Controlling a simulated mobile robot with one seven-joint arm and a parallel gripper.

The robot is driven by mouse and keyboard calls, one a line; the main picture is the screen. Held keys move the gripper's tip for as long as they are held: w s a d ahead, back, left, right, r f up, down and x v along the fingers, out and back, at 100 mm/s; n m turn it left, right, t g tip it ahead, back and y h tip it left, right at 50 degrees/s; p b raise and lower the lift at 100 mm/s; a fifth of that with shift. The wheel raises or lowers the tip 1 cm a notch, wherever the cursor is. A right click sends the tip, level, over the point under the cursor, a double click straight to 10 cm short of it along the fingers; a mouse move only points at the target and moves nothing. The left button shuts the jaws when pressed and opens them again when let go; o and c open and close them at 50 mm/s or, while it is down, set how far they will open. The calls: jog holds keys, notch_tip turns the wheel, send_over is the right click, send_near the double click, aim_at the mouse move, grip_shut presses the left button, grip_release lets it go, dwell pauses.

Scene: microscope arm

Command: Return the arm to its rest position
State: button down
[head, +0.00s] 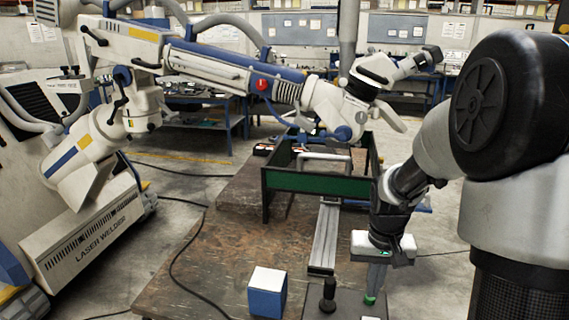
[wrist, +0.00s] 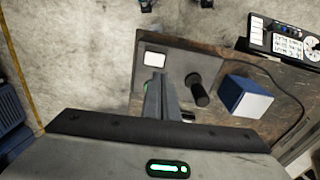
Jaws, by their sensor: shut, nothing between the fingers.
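My gripper (head: 373,287) points down at the right side of the work table, its fingers shut with nothing between them. In the wrist view the grey fingers (wrist: 156,92) reach over a dark control plate (wrist: 178,66). A small green part shows beside the fingertips; I cannot tell whether they touch it. A black upright knob (head: 328,295) stands on the plate left of my gripper, and it also shows in the wrist view (wrist: 197,90). The large white and blue jointed arm (head: 215,62) of the laser welder extends over the table, ending in a microscope-like head (head: 375,70).
A blue and white box (head: 267,292) sits left of the knob, on the worn table (head: 215,260). A green-sided frame (head: 320,183) and a metal rail (head: 325,238) lie behind. A black cable crosses the table's left side. Open floor lies right of the table.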

jog(key=s+a+r+n+t+p, duration=0.1)
jog(key=s+a+r+t, duration=0.1)
jog(key=s+a+r, duration=0.3)
jog(key=s+a+r+n+t+p, duration=0.1)
jog(key=s+a+r+t+p, duration=0.1)
jog(key=s+r, duration=0.9)
notch_tip(320, 180, up, 6)
jog(key=a+t, duration=0.1)
jog(key=a, duration=0.1)
jog(key=shift+a+n, duration=0.3)
jog(key=shift+a, duration=0.1)
jog(key=w+d+f+m+g+b, duration=0.1)
jog(key=w+d+f+b, duration=0.4)
jog(key=f, duration=0.4)
jog(key=w+d+f+m+g+b, duration=0.1)
jog(key=w+d+f+b, duration=0.4)
jog(key=f, duration=0.5)
jog(key=shift+w+d+m, duration=0.6)
jog(key=shift+w+d, duration=0.45)
jog(key=shift+d, duration=0.1)
jog(key=x, duration=0.4)
jog(key=b+x, duration=0.1)
jog(key=x, duration=0.3)
jog(key=s+b+x, duration=0.1)
jog(key=x, duration=0.3)
jog(key=shift+w+d+f, duration=0.1)
jog(key=shift+d+f, duration=0.05)
jog(key=shift+f, duration=0.25)
jog(key=shift+f+b, duration=0.3)
jog(key=shift+f, duration=0.3)
